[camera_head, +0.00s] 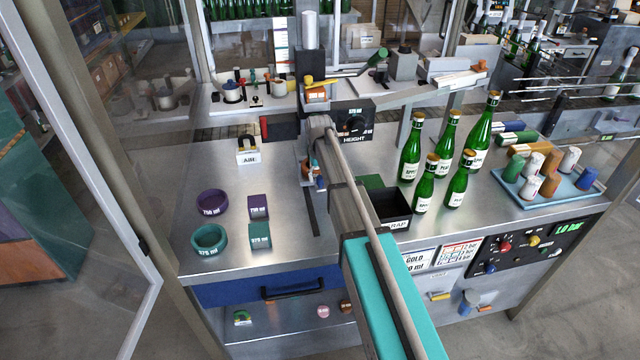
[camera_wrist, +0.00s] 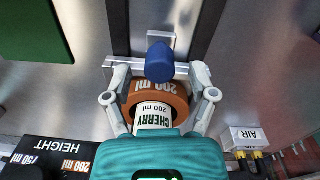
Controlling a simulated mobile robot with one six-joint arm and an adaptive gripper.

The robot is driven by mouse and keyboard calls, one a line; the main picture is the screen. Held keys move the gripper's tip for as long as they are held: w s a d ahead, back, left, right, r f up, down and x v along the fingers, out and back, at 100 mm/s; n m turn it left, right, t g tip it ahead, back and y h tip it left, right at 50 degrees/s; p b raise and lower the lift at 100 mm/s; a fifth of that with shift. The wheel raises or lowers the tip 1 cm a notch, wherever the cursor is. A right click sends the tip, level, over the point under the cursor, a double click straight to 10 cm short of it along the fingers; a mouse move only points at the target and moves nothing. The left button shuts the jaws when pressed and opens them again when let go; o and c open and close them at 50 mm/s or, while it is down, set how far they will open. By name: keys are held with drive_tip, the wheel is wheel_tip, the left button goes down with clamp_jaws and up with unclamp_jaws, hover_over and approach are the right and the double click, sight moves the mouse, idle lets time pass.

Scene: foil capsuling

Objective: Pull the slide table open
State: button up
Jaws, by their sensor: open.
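In the wrist view the slide table appears as a pale metal plate (camera_wrist: 186,67) lying across dark rails (camera_wrist: 118,28). A blue knob (camera_wrist: 160,62) stands on it. An orange ring marked 200 ml (camera_wrist: 176,97) and a white piece labelled CHERRY 200 ml (camera_wrist: 154,116) sit beside the knob, nearer my wrist. My gripper (camera_wrist: 160,75) is open, with one finger on each side of the knob and ring; I see gaps between the fingers and the knob. In the head view the blue knob (camera_head: 321,184) shows small below the machine column, and my arm hides most of the slide table.
A black scrap bin (camera_head: 385,208) and several green bottles (camera_head: 425,185) stand right of my arm. A HEIGHT dial box (camera_head: 353,118) is behind. An AIR block (camera_head: 247,155) and purple and teal rings (camera_head: 209,238) lie left.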

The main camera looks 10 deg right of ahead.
drive_tip(key=shift+f+b, duration=0.4)
drive_tip(key=shift+f, duration=0.25)
drive_tip(key=shift+c, duration=0.3)
clamp_jaws()
